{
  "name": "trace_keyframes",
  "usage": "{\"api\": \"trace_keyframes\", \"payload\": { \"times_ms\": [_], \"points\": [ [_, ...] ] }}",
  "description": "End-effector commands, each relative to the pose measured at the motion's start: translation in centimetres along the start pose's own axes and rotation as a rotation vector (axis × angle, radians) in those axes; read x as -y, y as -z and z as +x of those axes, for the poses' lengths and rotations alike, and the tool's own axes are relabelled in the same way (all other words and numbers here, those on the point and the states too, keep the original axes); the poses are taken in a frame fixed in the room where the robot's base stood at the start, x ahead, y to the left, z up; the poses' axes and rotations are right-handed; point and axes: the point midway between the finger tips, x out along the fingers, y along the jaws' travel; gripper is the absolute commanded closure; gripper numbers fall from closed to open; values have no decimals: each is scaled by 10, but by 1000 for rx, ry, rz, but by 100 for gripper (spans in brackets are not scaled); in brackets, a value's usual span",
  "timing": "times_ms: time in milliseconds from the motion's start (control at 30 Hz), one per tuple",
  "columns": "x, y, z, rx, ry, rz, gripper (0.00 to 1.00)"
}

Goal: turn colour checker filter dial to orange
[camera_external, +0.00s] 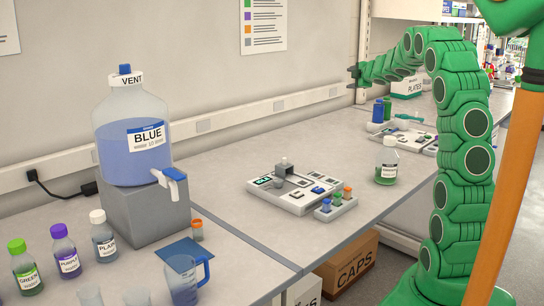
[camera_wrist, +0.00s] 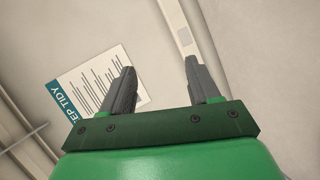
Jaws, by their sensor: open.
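A pale bench device (camera_external: 290,202) with a small dark display, a raised grey block and several small controls sits mid-bench, and it looks like the colour checker. A second pale panel (camera_external: 410,142) with small controls lies farther back at right. I cannot make out which control is the filter dial or what colour it points to. My gripper (camera_external: 354,77) is raised near the wall, well above the bench and apart from both devices. In the wrist view my gripper (camera_wrist: 160,68) has its two grey fingers spread apart, with nothing between them.
A small rack (camera_external: 336,208) with blue and orange tops adjoins the near device. A green-liquid bottle (camera_external: 387,160) stands to its right. A large BLUE jug (camera_external: 133,135) stands on a grey block at left. A wall poster (camera_wrist: 98,88) shows behind my fingers.

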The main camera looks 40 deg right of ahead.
Motion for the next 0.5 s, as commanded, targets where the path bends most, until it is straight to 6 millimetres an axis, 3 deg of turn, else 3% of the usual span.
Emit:
{"api": "trace_keyframes", "payload": {
  "times_ms": [200,500],
  "points": [
    [-9,44,15,90,16,-97,39],
    [-2,102,19,202,100,-211,39]
  ]
}}
